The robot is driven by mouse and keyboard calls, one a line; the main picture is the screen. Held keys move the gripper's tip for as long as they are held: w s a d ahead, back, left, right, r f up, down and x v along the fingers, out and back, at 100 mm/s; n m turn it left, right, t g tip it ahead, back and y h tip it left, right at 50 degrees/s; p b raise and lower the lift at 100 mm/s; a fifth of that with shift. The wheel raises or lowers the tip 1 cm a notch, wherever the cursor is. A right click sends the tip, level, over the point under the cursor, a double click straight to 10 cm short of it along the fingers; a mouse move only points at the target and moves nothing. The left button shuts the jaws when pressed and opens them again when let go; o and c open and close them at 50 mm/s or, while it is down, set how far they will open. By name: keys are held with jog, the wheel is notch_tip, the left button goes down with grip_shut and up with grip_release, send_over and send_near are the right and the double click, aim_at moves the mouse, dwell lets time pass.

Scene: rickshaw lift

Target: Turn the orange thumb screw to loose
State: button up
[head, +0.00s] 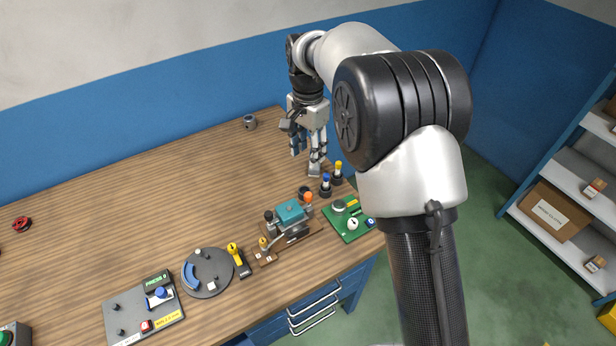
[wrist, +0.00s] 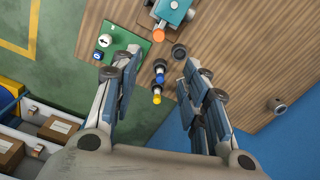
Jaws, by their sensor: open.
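The orange thumb screw (head: 308,197) shows as a small round orange end at the right of the teal device (head: 290,212). In the wrist view the orange thumb screw (wrist: 158,34) lies at the near end of the teal device (wrist: 173,10), beyond my fingertips. I cannot tell how far it is turned. My gripper (head: 308,164) points down above the bench, behind the screw in the head view. In the wrist view my gripper (wrist: 161,63) is open and empty, its fingers wide apart and not touching the screw.
A blue-topped knob (head: 326,181) and a yellow-topped knob (head: 338,168) stand beside the screw, with a dark round piece (wrist: 179,51) close by. A green board (head: 345,226) lies to the right. A round grey plate (head: 208,272) lies left. The rear bench is mostly clear.

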aim_at(308, 195)
notch_tip(308, 195, down, 17)
jog(key=b, duration=0.3)
jog(key=shift+s, duration=0.15)
jog(key=shift+c, duration=0.3)
grip_shut()
